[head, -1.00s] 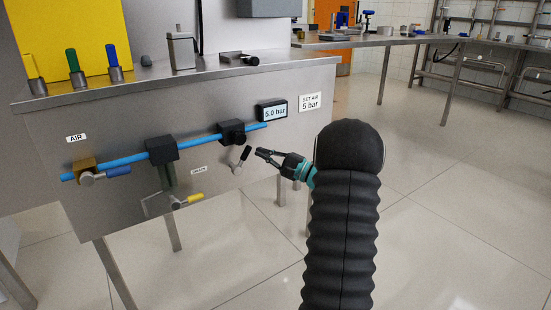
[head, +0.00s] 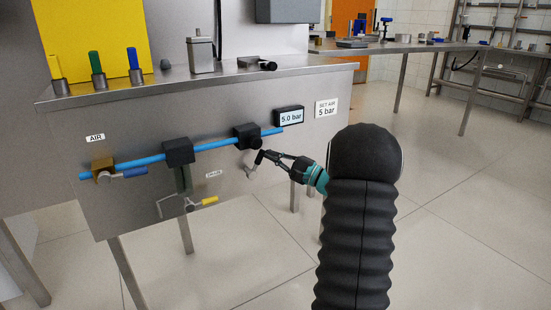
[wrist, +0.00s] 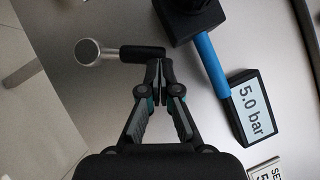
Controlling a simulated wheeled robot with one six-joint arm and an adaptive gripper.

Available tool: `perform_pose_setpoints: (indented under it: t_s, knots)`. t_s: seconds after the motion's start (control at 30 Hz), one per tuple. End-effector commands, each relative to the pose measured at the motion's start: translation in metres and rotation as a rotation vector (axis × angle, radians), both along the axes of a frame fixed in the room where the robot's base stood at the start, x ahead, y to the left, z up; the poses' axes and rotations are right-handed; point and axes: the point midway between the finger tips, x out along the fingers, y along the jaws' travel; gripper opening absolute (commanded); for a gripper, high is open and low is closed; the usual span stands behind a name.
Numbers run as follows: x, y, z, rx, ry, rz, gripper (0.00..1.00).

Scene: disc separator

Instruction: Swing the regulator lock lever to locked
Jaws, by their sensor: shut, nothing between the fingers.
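The regulator lock lever (head: 259,159) has a silver pivot and a black handle. In the head view it stands on the cabinet front just below the black regulator (head: 246,136), its handle tilted up and to the right. In the wrist view the lever's black handle (wrist: 140,53) points right from its round silver end. My gripper (head: 265,153) is shut and empty, its tips at the free end of the handle. The wrist view also shows the gripper tips (wrist: 158,66) beside that end; I cannot tell whether they touch.
A blue pipe (head: 212,144) runs across the cabinet to the regulator. A display (head: 289,116) reads 5.0 bar. Floor to the right is open.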

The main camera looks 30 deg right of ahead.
Motion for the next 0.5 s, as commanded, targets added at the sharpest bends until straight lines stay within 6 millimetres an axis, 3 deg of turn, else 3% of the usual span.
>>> perform_pose_setpoints:
  t_s: [0.23, 0.43, 0.5]
  knots:
    - [0.001, -0.006, -0.003, -0.001, -0.004, 0.007, 0.00]
    - [-0.004, -0.038, -0.016, 0.000, -0.001, 0.005, 0.00]
    - [-0.020, -0.046, -0.014, 0.001, 0.000, 0.001, 0.00]
